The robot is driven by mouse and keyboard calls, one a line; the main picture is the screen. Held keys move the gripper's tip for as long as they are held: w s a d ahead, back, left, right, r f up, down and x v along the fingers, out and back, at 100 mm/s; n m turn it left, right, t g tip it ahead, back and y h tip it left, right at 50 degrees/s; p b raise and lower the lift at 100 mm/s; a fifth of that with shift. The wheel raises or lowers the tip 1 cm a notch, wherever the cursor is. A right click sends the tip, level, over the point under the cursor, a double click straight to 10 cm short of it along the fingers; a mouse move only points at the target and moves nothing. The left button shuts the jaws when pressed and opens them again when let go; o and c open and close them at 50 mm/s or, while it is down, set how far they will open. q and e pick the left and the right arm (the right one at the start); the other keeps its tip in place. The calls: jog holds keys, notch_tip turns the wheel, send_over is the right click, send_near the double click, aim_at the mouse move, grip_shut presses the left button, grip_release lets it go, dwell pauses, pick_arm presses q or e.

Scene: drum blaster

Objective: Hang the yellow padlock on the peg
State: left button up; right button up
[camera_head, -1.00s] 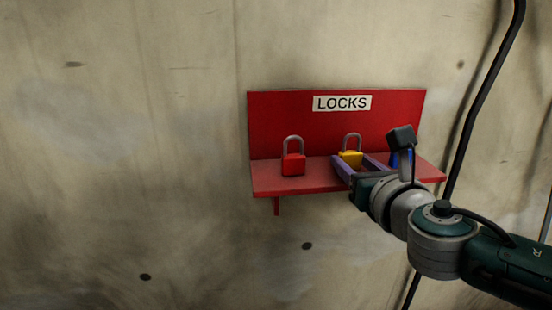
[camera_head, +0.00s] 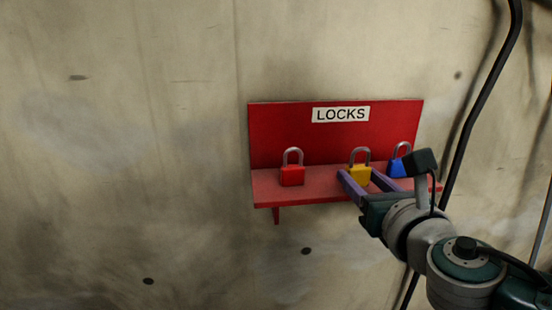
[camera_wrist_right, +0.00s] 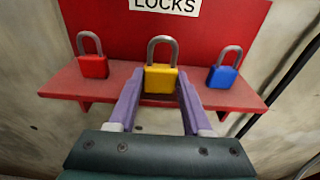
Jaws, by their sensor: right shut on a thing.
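The yellow padlock (camera_head: 360,175) with its grey shackle is upright at the red shelf, between the red and blue padlocks. My right gripper (camera_head: 370,176) is shut on it, with one purple finger on each side of its body. In the right wrist view the yellow padlock (camera_wrist_right: 160,78) sits between the fingertips (camera_wrist_right: 160,82), shackle up. I cannot tell whether its base touches the shelf. No peg shows in either view. My left gripper is not in view.
The red padlock (camera_head: 292,176) stands on the red shelf (camera_head: 270,192) to the left, and the blue padlock (camera_head: 397,169) to the right. A LOCKS label (camera_head: 341,114) is on the backboard. A black cable (camera_head: 480,100) runs down the wall at right. The wall left of the shelf is clear.

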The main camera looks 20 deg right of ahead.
jog(key=f+p+v, duration=0.1)
jog(key=v, duration=0.7)
jog(key=shift+s+r, duration=0.1)
jog(key=shift+s, duration=0.05)
dwell(0.4)
